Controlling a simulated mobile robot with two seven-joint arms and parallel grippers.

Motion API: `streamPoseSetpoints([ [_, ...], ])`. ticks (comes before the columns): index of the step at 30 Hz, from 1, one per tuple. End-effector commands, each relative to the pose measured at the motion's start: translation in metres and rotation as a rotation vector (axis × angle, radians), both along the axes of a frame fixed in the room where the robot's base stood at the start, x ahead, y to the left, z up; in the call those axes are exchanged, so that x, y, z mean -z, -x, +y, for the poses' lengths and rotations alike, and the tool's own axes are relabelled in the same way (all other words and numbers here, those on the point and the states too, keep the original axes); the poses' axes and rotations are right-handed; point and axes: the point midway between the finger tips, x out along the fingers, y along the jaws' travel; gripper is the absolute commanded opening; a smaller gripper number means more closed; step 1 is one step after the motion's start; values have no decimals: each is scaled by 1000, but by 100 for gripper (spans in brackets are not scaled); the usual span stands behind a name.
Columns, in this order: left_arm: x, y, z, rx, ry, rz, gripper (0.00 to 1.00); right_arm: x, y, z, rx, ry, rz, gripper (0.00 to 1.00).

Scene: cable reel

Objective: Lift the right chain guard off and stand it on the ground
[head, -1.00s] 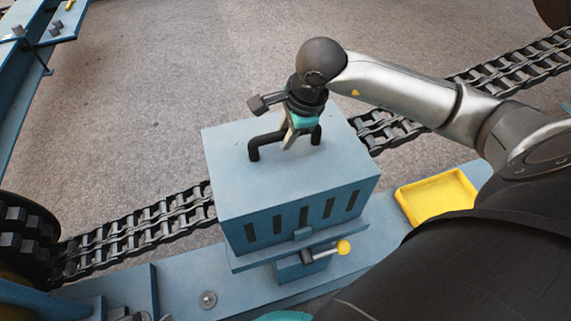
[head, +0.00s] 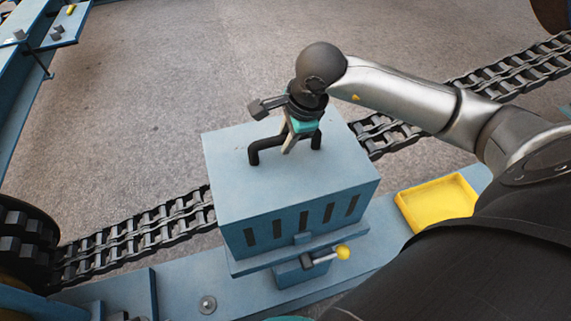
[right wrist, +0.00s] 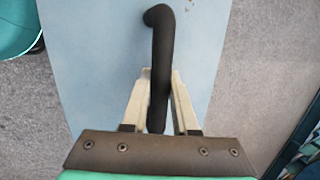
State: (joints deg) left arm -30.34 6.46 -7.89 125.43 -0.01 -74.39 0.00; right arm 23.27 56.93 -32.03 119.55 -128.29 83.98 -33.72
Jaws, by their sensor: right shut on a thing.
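The right chain guard (head: 290,190) is a blue box with dark vertical slots, sitting over the chain in the middle of the head view. A black handle (head: 254,152) stands on its top. My right gripper (head: 290,146) is shut on this handle from above. In the right wrist view its two pale fingers (right wrist: 160,100) flank the black handle bar (right wrist: 161,60), with the guard's blue top (right wrist: 100,60) beneath. A latch lever with a yellow knob (head: 342,253) sticks out at the guard's lower front. My left gripper is not in view.
The chain (head: 150,228) runs from the lower left sprocket (head: 22,240) to the upper right. A blue beam (head: 235,285) passes in front of the guard and carries a yellow tray (head: 437,200). Open grey ground (head: 180,90) lies behind the chain. Blue framework (head: 30,60) stands at upper left.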

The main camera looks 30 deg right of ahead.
Motion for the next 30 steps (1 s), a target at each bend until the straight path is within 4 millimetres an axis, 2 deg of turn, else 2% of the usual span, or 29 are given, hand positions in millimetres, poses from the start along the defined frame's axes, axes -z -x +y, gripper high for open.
streamPoseSetpoints([
  [9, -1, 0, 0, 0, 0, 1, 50, -8, -2, 0, -1, -1, -8, 0],
  [14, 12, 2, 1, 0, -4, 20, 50, -20, -2, 0, -2, -1, -8, 0],
  [20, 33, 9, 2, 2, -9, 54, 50, -51, -2, 0, -3, -1, -11, 0],
  [30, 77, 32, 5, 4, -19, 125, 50, -117, -2, 0, -2, 0, -13, 0],
])
